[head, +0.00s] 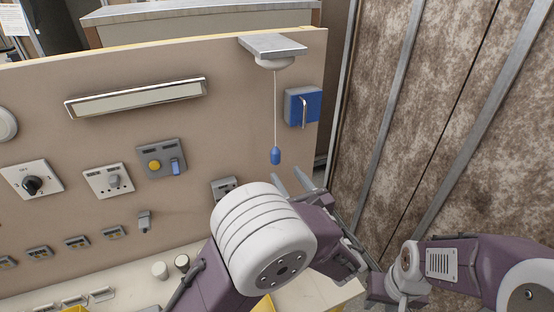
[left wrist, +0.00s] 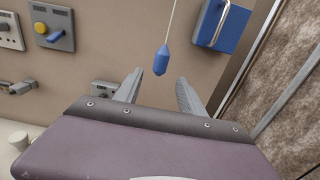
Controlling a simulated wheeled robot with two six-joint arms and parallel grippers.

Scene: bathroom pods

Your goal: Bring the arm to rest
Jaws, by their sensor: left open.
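My left gripper (head: 288,176) is raised in front of the panel, to the right of my large white arm joint. In the left wrist view the left gripper (left wrist: 159,78) has its two grey fingers spread, with nothing held. A blue cord pull (head: 275,156) hangs just beyond the fingertips. In the left wrist view the blue cord pull (left wrist: 160,60) shows between the fingertips and looks clear of them. My right arm is folded at the lower right of the head view. Its gripper end (head: 388,290) is dark and partly hidden, and its fingers cannot be made out.
A beige panel (head: 230,120) carries a light bar (head: 140,97), a knob plate (head: 33,180), a yellow-button switch (head: 160,158) and a blue box (head: 302,107) with a handle. A pale counter (head: 130,280) holds small cups. A brown mottled wall (head: 450,110) stands at right.

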